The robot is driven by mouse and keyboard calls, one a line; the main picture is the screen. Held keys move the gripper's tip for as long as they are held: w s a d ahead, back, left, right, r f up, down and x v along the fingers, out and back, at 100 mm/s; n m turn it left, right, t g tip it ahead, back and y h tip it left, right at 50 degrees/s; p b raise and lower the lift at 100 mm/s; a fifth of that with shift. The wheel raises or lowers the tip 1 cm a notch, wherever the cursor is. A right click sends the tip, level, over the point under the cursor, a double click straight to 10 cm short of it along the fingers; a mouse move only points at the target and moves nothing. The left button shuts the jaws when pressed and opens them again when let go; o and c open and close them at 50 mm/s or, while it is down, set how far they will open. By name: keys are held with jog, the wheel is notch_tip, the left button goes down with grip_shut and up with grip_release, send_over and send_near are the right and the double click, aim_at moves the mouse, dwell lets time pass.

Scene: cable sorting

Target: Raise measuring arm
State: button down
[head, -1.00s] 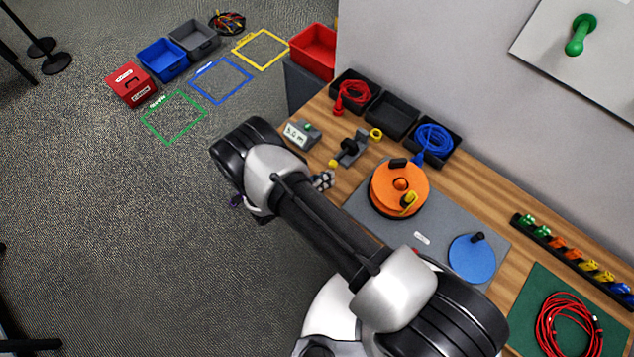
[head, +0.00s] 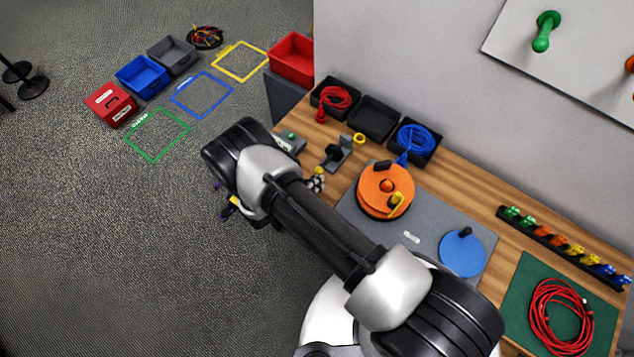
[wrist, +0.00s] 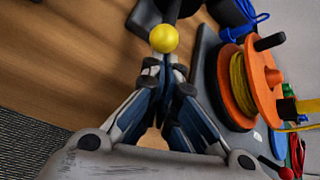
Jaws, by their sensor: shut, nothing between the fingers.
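The measuring device (head: 338,153), a small grey block with a dark arm, stands on the wooden bench near its left edge. A yellow ball (head: 320,171) sits at the end of its arm and shows large in the wrist view (wrist: 163,38). My gripper (head: 316,184) is shut and empty, with its fingertips close to the ball on the near side. In the wrist view the fingertips (wrist: 160,72) are just below the ball; I cannot tell whether they touch it. The display unit (head: 288,141) beside the device is partly hidden by my arm.
An orange reel (head: 386,185) stands on a grey mat (head: 424,222) with a blue disc (head: 462,253). Black bins (head: 373,117) line the wall, two holding red and blue cables. A red cable coil (head: 560,315) lies on a green mat. Open floor lies left of the bench.

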jog(key=shift+r, duration=0.25)
jog(key=shift+r+g+p, duration=0.4)
jog(key=shift+r+p, duration=0.2)
notch_tip(320, 180, up, 10)
jog(key=w+d+g+y+p, duration=0.2)
jog(key=g+y+p, duration=0.1)
jog(key=p, duration=0.2)
jog(key=shift+w, duration=0.4)
jog(key=shift+w+r, duration=0.15)
jog(key=shift+r, duration=0.05)
jog(key=d+r+p+v, duration=0.1)
jog(key=p+v, duration=0.5)
jog(key=v, duration=0.3)
jog(key=shift+w+p, duration=0.25)
jog(key=shift+p, duration=0.1)
